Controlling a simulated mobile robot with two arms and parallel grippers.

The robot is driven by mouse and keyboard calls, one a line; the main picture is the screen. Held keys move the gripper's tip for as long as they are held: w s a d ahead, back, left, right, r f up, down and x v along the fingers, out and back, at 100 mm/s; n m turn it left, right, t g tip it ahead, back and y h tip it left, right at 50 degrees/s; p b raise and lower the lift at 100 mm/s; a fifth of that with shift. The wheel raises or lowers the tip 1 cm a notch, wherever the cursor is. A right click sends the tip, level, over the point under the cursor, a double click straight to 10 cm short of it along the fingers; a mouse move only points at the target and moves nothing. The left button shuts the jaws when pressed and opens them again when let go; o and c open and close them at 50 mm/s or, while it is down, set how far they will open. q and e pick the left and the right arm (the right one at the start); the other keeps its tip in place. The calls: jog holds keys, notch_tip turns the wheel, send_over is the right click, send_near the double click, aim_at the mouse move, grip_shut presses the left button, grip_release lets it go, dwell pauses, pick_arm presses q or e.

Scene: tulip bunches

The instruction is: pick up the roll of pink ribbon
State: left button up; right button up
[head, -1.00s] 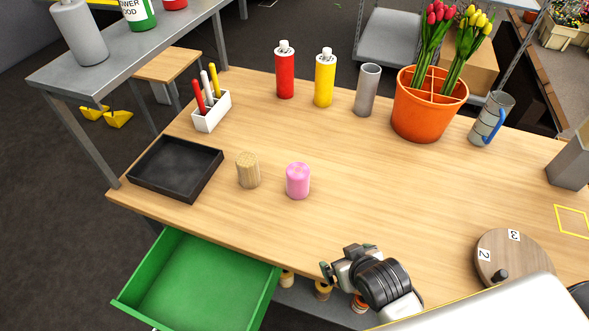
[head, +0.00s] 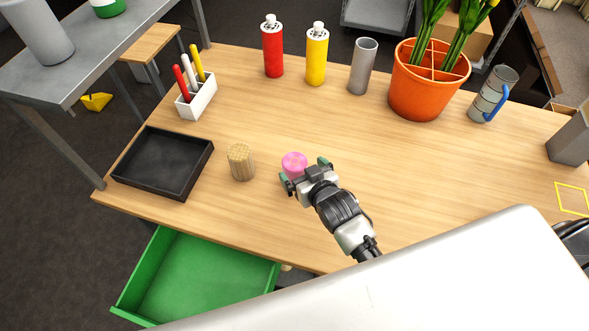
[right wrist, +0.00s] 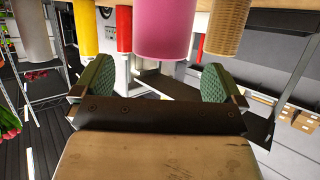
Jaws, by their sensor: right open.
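The roll of pink ribbon (head: 293,163) stands upright on the wooden table, right of a tan roll (head: 241,161). My right gripper (head: 305,173) is at the pink roll's near right side, its jaws open with green pads. In the right wrist view, the pink roll (right wrist: 165,28) shows upside down beyond the fingertips, between the two green pads (right wrist: 158,80). I cannot tell from these views whether a finger touches it. My left gripper is not in view.
A black tray (head: 166,188) lies left of the tan roll. An open green drawer (head: 150,268) juts out below the table's front edge. Red (head: 272,50) and yellow bottles (head: 316,58), a grey cylinder (head: 362,66) and an orange pot (head: 420,100) stand behind. The middle is clear.

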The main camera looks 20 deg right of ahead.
aim_at(295, 161)
jog(key=x, duration=0.2)
jog(key=p+x, duration=0.1)
jog(key=x, duration=0.1)
jog(key=shift+w+r, duration=0.1)
jog(key=shift+r, duration=0.1)
jog(key=shift+w+a+f, duration=0.1)
jog(key=shift+w+f, duration=0.25)
jog(key=shift+w, duration=0.25)
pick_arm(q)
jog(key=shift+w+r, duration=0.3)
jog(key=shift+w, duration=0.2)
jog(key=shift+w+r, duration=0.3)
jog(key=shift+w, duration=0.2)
pick_arm(e)
jog(key=shift+c, duration=0.2)
jog(key=shift+s, duration=0.1)
jog(key=shift+c, duration=1.1)
jog(key=c, duration=0.7)
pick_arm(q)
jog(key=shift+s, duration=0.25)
pick_arm(e)
jog(key=shift+c, duration=0.3)
jog(key=shift+r, duration=0.15)
